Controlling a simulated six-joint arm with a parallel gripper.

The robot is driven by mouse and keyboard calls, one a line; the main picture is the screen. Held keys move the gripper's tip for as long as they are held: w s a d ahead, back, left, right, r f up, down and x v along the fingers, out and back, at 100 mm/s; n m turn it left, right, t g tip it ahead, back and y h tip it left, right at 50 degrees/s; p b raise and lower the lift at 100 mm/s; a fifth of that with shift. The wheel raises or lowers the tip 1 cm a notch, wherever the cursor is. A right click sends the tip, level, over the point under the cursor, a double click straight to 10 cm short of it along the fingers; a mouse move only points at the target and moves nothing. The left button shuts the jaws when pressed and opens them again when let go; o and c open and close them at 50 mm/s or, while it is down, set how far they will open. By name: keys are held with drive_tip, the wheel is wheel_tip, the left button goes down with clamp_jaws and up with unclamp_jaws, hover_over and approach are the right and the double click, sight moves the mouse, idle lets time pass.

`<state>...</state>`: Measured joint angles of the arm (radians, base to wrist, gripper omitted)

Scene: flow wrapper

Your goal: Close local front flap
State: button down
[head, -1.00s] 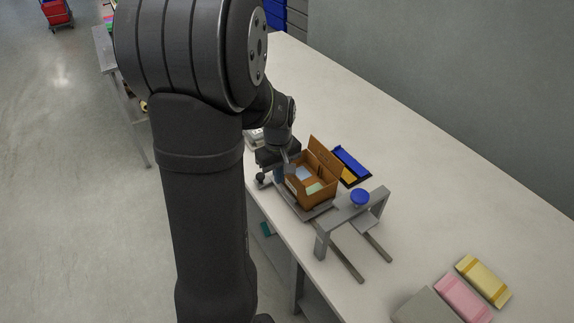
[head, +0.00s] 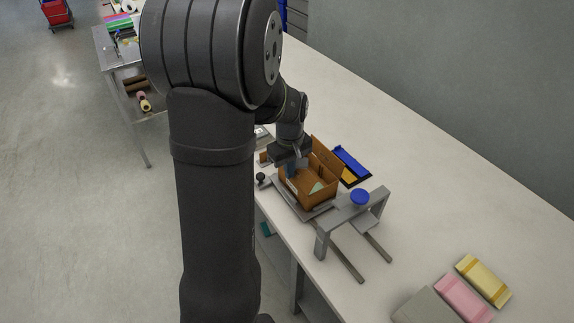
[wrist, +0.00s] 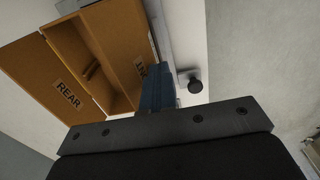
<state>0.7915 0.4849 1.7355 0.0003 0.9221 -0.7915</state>
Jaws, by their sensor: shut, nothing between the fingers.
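An open brown carton (head: 318,201) stands on a grey plate in the head view, with a raised flap (head: 326,158) at its far side and a pale green item inside. In the wrist view the carton (wrist: 88,62) shows a flap labelled REAR (wrist: 66,95) and, opposite, a brown panel (wrist: 128,50) whose partly covered label ends in "T". My gripper (head: 291,168) is over the carton's left side. In the wrist view its shut blue fingers (wrist: 157,88) overlap the edge of the labelled panel; I cannot tell whether they touch it. Nothing is held.
A grey bridge frame (head: 345,215) with a blue round button (head: 360,197) stands right of the carton. A blue and yellow tray (head: 351,167) lies behind. A black knob (head: 261,178) is to the left. Pink (head: 464,298) and yellow (head: 483,281) packs lie at front right. The bench behind is clear.

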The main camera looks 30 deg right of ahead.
drive_tip(key=r, duration=0.3)
drive_tip(key=shift+a+r, duration=0.3)
drive_tip(key=shift+a, duration=0.05)
drive_tip(key=shift+d, duration=0.1)
drive_tip(key=d, duration=0.1)
drive_tip(key=d+r, duration=0.1)
drive_tip(key=d, duration=0.2)
drive_tip(key=shift+r, duration=0.25)
drive_tip(key=shift+d+f, duration=0.1)
drive_tip(key=shift+f, duration=2.3)
